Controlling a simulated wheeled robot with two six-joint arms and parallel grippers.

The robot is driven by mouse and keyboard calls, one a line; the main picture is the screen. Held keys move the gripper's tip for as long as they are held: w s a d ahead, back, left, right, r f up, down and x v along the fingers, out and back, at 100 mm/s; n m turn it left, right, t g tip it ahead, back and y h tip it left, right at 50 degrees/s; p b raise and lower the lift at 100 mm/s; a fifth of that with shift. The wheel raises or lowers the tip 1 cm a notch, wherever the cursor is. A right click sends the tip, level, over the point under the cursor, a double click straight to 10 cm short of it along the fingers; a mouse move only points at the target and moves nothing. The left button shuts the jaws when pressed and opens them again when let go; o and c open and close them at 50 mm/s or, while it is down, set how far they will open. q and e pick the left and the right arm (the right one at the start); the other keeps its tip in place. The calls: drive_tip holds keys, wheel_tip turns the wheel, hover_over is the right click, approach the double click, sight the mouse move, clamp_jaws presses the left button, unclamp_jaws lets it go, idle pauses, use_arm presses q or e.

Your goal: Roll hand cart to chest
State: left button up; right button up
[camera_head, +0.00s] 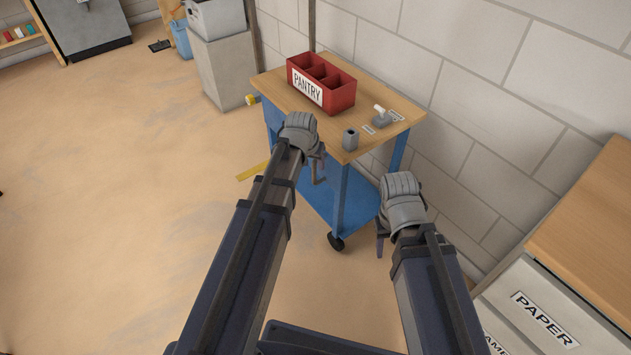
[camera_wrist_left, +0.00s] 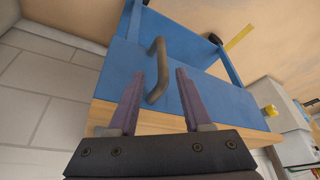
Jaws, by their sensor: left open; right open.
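The hand cart is blue with a wooden top (camera_head: 375,92), a lower blue shelf (camera_head: 322,193) and dark casters. It stands against the block wall. A dark bar handle (camera_wrist_left: 157,70) on its blue side lies between the open fingers of my left gripper (camera_wrist_left: 160,88) in the left wrist view; whether they touch it is unclear. In the head view, my left gripper (camera_head: 317,163) is at the cart's near side. My right gripper (camera_head: 381,238) is open, right of the cart's near leg. A dark grey box-like unit (camera_head: 85,32) stands far left; I cannot tell if it is the chest.
Drawers labelled PAPER (camera_head: 545,320) stand at right. The floor at left is open, with yellow tape (camera_head: 252,171).

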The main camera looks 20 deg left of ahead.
sight(315, 172)
use_arm(q)
drive_tip(key=shift+w+a+f, duration=0.15)
drive_tip(key=shift+f, duration=0.1)
drive_tip(key=b+x, duration=0.7)
drive_tip(key=shift+w+f, duration=0.2)
drive_tip(key=shift+f, duration=0.1)
clamp_jaws()
idle(0.4)
idle(1.0)
